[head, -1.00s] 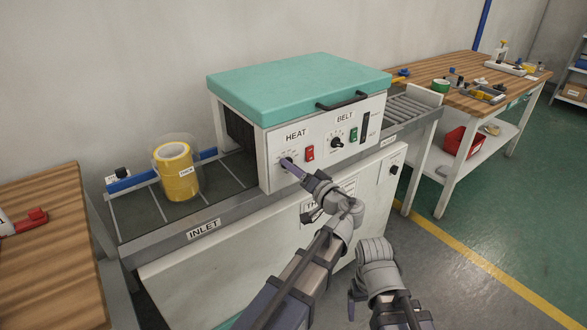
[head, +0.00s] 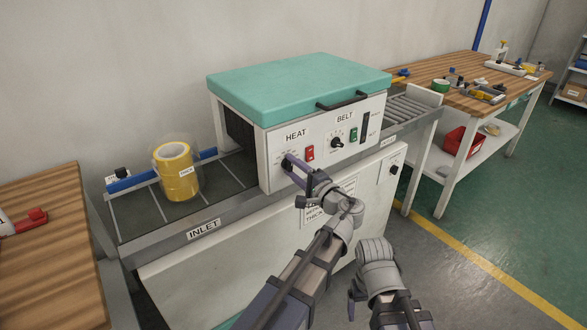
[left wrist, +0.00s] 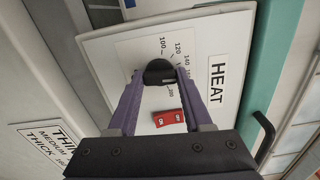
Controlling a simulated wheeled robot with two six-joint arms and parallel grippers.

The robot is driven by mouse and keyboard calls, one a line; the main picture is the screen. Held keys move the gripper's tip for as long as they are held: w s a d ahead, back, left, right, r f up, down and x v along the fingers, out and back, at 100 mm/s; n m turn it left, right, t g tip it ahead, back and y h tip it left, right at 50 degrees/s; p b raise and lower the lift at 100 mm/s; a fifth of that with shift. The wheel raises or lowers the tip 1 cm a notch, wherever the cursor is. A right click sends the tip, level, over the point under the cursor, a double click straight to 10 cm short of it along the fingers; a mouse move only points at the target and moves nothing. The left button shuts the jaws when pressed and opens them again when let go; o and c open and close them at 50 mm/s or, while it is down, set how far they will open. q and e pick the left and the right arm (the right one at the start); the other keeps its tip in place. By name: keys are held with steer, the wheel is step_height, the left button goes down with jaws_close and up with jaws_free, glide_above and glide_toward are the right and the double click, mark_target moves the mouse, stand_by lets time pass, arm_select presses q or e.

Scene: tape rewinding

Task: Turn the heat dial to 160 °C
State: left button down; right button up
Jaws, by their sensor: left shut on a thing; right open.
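The heat dial (left wrist: 158,70) is a black round knob on the white HEAT panel, with a printed scale around it in the left wrist view. Numbers such as 100, 120 and 140 are readable; I cannot tell which one the dial points to. My left gripper (head: 288,163) is shut on the dial, one finger on each side, as the left wrist view (left wrist: 160,80) shows. My right gripper (head: 353,301) is open and empty, low in front of the machine.
A red switch (head: 310,153) sits just right of the dial. The BELT dial (head: 337,143) and a green switch (head: 353,134) are further right. A teal lid (head: 298,85) tops the machine. A yellow tape roll (head: 179,180) stands on the inlet conveyor at left.

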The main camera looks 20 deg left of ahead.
arm_select(q)
steer(key=shift+m, duration=0.8)
steer(key=shift+c, duration=1.6)
jaws_free()
steer(key=shift+s, duration=0.1)
